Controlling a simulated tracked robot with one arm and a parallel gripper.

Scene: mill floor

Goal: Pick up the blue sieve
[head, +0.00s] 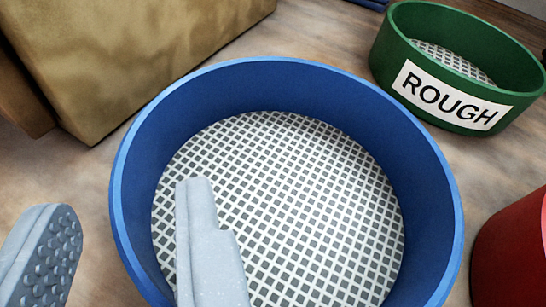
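The blue sieve (290,87) is a round blue-walled pan with a white mesh bottom. It stands on the floor in the middle of the head view, its near edge cut off by the bottom of the picture. My gripper (122,228) is open at the lower left. Its left finger, with a studded pad, shows outside the sieve's left wall. Its right finger shows over the mesh, inside the rim. The left part of the wall lies between the two fingers. I cannot tell whether either finger touches it.
A green sieve (400,50) labelled "ROUGH" stands at the upper right. A red round object (515,255) is close to the blue sieve at the lower right. A large tan block (130,50) fills the upper left. Bare floor (320,35) shows behind the blue sieve.

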